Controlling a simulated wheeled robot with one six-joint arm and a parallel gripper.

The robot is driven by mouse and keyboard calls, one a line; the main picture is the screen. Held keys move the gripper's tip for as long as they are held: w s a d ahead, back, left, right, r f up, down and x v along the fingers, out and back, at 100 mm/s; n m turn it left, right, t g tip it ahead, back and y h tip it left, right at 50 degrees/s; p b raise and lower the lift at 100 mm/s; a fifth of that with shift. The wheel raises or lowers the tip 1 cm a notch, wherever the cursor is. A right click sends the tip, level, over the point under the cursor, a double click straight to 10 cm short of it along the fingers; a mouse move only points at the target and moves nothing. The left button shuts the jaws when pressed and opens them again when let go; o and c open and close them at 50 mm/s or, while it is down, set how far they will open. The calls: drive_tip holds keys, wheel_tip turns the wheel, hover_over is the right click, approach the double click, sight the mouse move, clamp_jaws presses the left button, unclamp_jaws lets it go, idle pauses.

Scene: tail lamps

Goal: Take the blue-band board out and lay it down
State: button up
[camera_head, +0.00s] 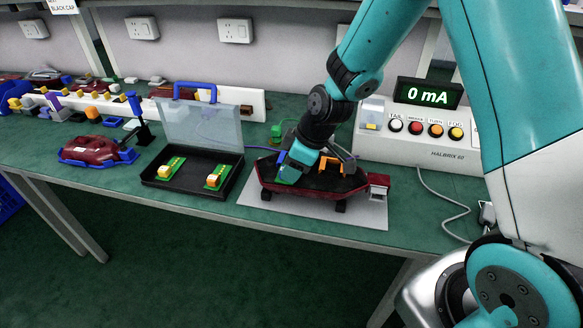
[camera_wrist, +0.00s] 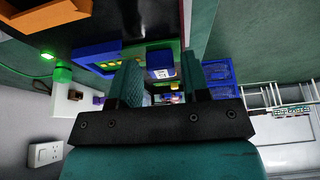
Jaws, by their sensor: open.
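A dark red lamp housing (camera_head: 315,188) lies open side up on a grey mat on the bench. My gripper (camera_head: 287,176) is open and points down into its left half. In the wrist view a white piece with a blue band (camera_wrist: 162,64) shows between the tips of my open gripper (camera_wrist: 160,75), apart from both fingers. It seems to sit on a green board, mostly hidden. An orange bracket (camera_head: 335,164) stands in the housing, right of my gripper.
A black case (camera_head: 190,192) with a raised clear lid holds two green boards with yellow-white blocks, left of the mat. A tester (camera_head: 425,148) reading 0 mA stands behind on the right. Another red lamp (camera_head: 95,150) lies farther left. The mat's front strip is clear.

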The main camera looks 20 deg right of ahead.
drive_tip(key=shift+w+a+f, duration=0.1)
drive_tip(key=shift+f, duration=0.25)
clamp_jaws()
drive_tip(key=shift+a, duration=0.1)
drive_tip(key=shift+s+a, duration=0.4)
drive_tip(key=shift+s, duration=0.2)
drive_tip(key=shift+s+a, duration=0.35)
drive_tip(key=shift+s, duration=0.25)
drive_tip(key=shift+s+a, duration=0.7)
drive_tip(key=shift+s, duration=0.25)
drive_tip(key=shift+s+a, duration=0.65)
drive_tip(key=shift+s, duration=0.25)
